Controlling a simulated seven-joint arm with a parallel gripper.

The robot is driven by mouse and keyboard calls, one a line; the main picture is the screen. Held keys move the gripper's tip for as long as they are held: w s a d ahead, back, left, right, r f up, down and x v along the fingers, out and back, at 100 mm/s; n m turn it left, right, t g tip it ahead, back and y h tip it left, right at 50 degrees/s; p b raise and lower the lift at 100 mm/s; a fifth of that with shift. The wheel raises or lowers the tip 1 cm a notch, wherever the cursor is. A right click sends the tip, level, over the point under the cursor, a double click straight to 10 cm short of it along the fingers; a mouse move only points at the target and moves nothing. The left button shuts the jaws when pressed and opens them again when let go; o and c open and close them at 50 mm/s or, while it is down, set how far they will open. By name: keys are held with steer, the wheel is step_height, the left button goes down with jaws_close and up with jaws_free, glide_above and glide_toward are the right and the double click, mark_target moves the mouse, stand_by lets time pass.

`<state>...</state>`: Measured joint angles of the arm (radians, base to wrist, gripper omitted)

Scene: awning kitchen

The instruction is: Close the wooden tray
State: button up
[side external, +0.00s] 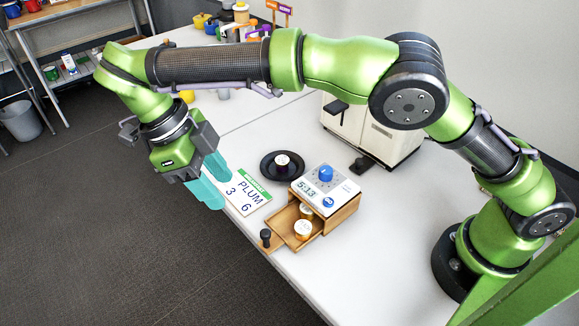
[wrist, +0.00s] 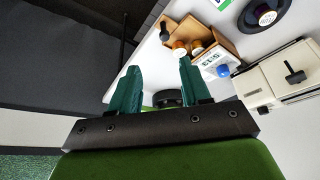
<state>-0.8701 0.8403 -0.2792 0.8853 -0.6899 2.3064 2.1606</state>
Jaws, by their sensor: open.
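The wooden tray (side external: 289,229) is a drawer pulled out of a small wooden box (side external: 341,216) near the table's front edge. Its front board carries a dark knob (side external: 266,237). Two round capsules lie in it, the nearer one (side external: 302,230) with a white top. The tray also shows at the top of the wrist view (wrist: 174,31), with its knob (wrist: 164,33). My gripper (side external: 214,185) has teal fingers and is open and empty. It hangs left of the tray, apart from it, by the table's front edge. In the wrist view the fingers (wrist: 158,82) are spread with nothing between them.
A white timer (side external: 325,190) reading 5:13 sits on the box. A PLUM card (side external: 248,192) lies left of it. A black plate (side external: 267,162) holds a capsule (side external: 283,162). A white machine (side external: 372,133) stands behind. Dark floor (side external: 130,240) lies beyond the table's edge.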

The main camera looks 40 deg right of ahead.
steer(key=w+d+r+n+t+y, duration=0.2)
steer(key=d+r+n+t+y, duration=0.1)
steer(key=d+n, duration=1.25)
steer(key=s+d+r+n+t+y, duration=0.2)
steer(key=s+d+r+n+t, duration=0.2)
steer(key=s+d, duration=0.9)
steer(key=shift+s+d+n+t, duration=0.35)
steer(key=shift+s+n+t, duration=0.15)
steer(key=shift+n+t, duration=1.25)
